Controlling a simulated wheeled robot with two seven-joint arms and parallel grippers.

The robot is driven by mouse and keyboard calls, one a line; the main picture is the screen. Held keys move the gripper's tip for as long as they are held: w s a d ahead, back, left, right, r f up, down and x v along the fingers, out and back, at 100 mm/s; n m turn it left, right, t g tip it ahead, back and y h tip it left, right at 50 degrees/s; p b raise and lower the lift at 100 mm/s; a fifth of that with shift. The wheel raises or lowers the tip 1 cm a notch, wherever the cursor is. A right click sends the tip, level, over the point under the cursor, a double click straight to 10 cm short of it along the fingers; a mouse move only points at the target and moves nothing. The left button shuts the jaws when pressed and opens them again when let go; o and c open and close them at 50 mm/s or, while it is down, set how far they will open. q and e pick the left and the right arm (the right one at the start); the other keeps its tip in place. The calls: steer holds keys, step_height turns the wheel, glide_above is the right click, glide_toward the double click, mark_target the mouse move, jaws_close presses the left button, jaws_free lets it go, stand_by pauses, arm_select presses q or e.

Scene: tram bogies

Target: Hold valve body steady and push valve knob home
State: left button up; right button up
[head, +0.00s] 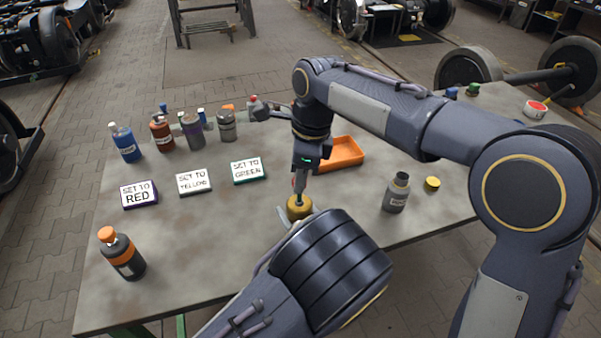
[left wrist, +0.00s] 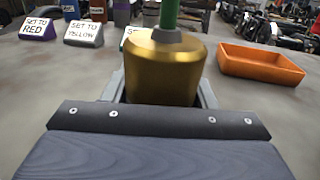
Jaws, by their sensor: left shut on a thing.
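The brass valve body (head: 299,208) stands upright near the table's front middle. It fills the middle of the left wrist view (left wrist: 165,72). My left gripper (head: 291,220) is shut around its lower part, with a finger on each side. In the left wrist view a green stem (left wrist: 169,14) rises from a grey piece on top of the body; I cannot tell whether it is the valve knob. My right gripper (head: 299,184) points down directly above the body. Its fingertips are too small to tell whether they are shut or touching.
An orange tray (head: 350,163) lies just behind the grippers. Three signs, red (head: 139,194), yellow (head: 194,182) and green (head: 248,171), stand to the left. Several bottles line the back left. A grey bottle (head: 395,197) and a yellow cap (head: 432,184) are to the right.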

steer(key=c, duration=0.4)
